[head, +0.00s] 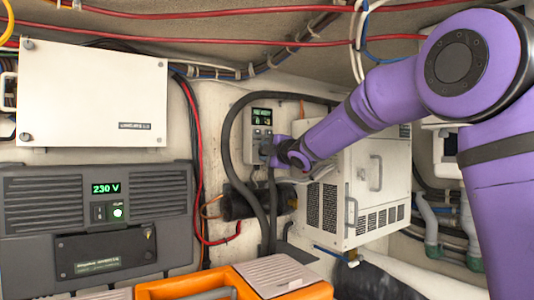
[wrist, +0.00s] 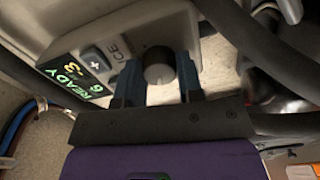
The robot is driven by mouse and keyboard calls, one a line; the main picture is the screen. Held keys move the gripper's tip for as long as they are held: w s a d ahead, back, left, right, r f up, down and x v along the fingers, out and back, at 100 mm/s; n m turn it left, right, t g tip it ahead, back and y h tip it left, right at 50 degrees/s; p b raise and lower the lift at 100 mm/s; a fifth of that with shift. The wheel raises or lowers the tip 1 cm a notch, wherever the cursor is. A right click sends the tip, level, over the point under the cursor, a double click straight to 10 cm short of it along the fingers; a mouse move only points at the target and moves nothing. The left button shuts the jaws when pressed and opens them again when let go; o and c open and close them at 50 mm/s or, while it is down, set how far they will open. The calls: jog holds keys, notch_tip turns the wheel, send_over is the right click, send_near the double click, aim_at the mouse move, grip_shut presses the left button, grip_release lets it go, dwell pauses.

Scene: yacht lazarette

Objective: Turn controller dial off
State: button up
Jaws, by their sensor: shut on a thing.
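The controller (head: 258,125) is a small light-grey box on the back wall with a lit green display. In the head view my gripper (head: 276,152) reaches the lower part of the controller from the right and hides the dial. The dial's pointer mark is not clear.
A white box (head: 92,95) and a dark inverter panel (head: 100,215) showing 230 V are at the left. A white vented cabinet (head: 350,185) stands under my arm. Black hoses (head: 230,145) run close beside the controller. An orange case (head: 200,285) lies in front.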

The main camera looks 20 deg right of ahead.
jog(key=shift+f, duration=0.1)
jog(key=o, duration=0.9)
jog(key=shift+s, duration=0.1)
jog(key=v, duration=1)
jog(key=shift+s+d, duration=0.1)
jog(key=shift+s, duration=0.2)
jog(key=s+d+f+m+g+h, duration=0.1)
jog(key=s+f+m+g, duration=0.3)
jog(key=s, duration=0.8)
jog(key=s+d+f+m+g+h, duration=0.1)
jog(key=s+f+m+g, duration=0.3)
jog(key=s+f+m, duration=0.5)
jog(key=s+d+f+m+g+h, duration=0.1)
jog(key=s+f+m+g+h, duration=0.2)
jog(key=s, duration=1.4)
jog(key=shift+s+d+f+m+g+h, duration=0.1)
jog(key=shift+d+f+m+g+h, duration=0.1)
jog(key=shift+f+m, duration=0.75)
jog(key=shift+s+d+f+m+g+h, duration=0.1)
jog(key=shift+d+f+m+g, duration=0.1)
jog(key=shift+f+m, duration=0.75)
